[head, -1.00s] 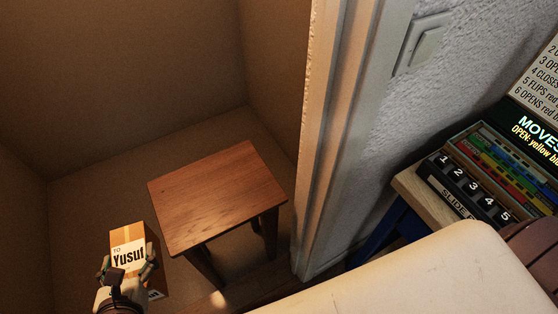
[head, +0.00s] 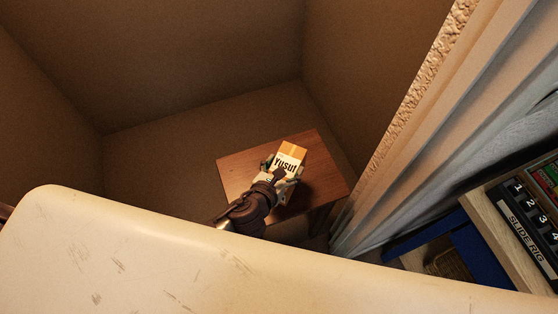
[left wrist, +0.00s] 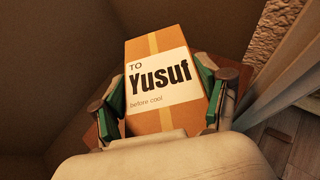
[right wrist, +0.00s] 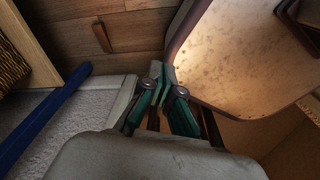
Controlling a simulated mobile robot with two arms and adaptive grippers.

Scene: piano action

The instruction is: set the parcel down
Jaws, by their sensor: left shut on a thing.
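The parcel (head: 292,155) is a brown cardboard box with orange tape and a white label reading "Yusuf". My left gripper (head: 281,168) is shut on it, with a finger on each side. In the head view the parcel is over the wooden table (head: 325,182); I cannot tell whether its underside touches the top. The left wrist view shows the parcel (left wrist: 155,118) between the green finger pads of the left gripper (left wrist: 166,88). My right gripper (right wrist: 162,78) is empty and its fingertips are together in the right wrist view.
The table stands in a brown-walled alcove, near its back corner. The tabletop is bare around the parcel.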

